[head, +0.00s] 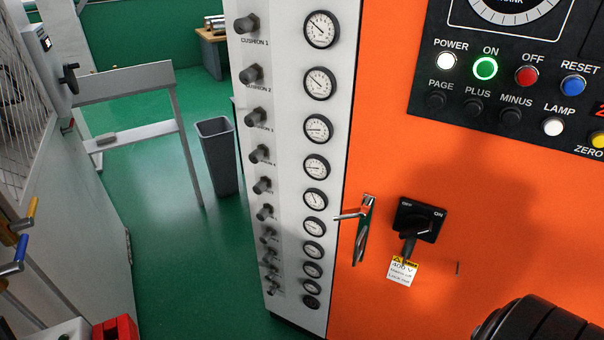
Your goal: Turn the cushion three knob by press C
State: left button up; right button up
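The cushion three knob (256,117) is a small dark knob, third from the top in a column on the white panel strip (285,100). Its label below is small and hard to read. A round white gauge (318,128) with a black rim sits to its right. The cushion one knob (247,23) and cushion two knob (251,73) are above it, and several similar knobs run below. Nothing touches the cushion three knob. Neither of my grippers shows in the head view.
An orange cabinet face (390,120) adjoins the strip, with a black rotary switch (418,219), a metal latch handle (362,228) and a black button panel (520,75). A grey bin (216,155) and grey frame (135,78) stand left. Green floor (165,235) between is open.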

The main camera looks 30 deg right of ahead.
aim_at(253, 118)
jog(key=z, duration=0.95)
